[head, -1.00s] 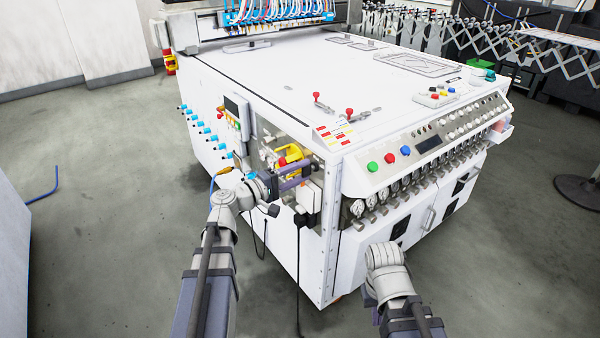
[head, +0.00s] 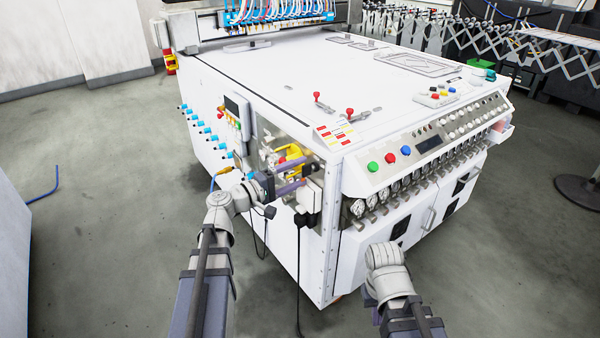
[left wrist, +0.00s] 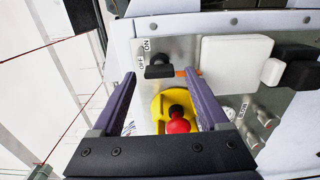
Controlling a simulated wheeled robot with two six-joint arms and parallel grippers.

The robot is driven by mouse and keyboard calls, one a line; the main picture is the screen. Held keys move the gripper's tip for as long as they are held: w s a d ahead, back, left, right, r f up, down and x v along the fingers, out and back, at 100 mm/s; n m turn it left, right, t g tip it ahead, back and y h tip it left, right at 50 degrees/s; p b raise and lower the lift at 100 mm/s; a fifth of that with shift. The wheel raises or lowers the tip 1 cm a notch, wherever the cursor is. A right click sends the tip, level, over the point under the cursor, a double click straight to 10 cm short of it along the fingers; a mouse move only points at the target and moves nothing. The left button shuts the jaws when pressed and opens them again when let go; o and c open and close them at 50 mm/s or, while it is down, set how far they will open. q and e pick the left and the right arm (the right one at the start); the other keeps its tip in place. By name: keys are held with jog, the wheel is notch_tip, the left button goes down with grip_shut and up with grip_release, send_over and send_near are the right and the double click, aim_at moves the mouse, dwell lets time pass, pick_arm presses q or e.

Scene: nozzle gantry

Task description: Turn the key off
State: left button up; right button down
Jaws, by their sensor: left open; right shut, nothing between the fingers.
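The key is a black handle (left wrist: 158,68) on a pale panel in the left wrist view, lying across the picture next to the ON and OFF labels (left wrist: 143,53). My left gripper (left wrist: 160,76) is open, with one purple finger on each side of the key. I see clear gaps between the fingers and the handle, and cannot tell its depth between them. In the head view my left gripper (head: 306,174) is at the recessed side panel near the machine's corner; the key cannot be made out there. My right arm ends low in front of the machine, and its fingers are not visible.
A red emergency button on a yellow housing (left wrist: 178,123) sits just below the key, between the fingers. A white box (left wrist: 236,62) and black plugs are close on the right. The white machine (head: 262,75) fills the middle; open floor lies left.

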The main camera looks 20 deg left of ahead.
pick_arm(q)
jog(key=v, duration=0.6)
jog(key=shift+s+a, duration=0.25)
jog(key=shift+s, duration=0.1)
jog(key=s+d+f+m+g+y, duration=0.1)
jog(key=s+d+f+m+g, duration=0.25)
jog(key=d+f+g, duration=0.35)
jog(key=s+d+f+m+g, duration=0.2)
jog(key=d+f+m, duration=0.25)
jog(key=d, duration=0.45)
jog(key=s+d+f+m+g+y, duration=0.3)
jog(key=s+f+m+g+y, duration=0.3)
jog(key=s+f+y, duration=0.5)
notch_tip(320, 180, up, 31)
jog(key=p, duration=3)
jog(key=shift+s+t, duration=0.3)
jog(key=shift+s, duration=0.05)
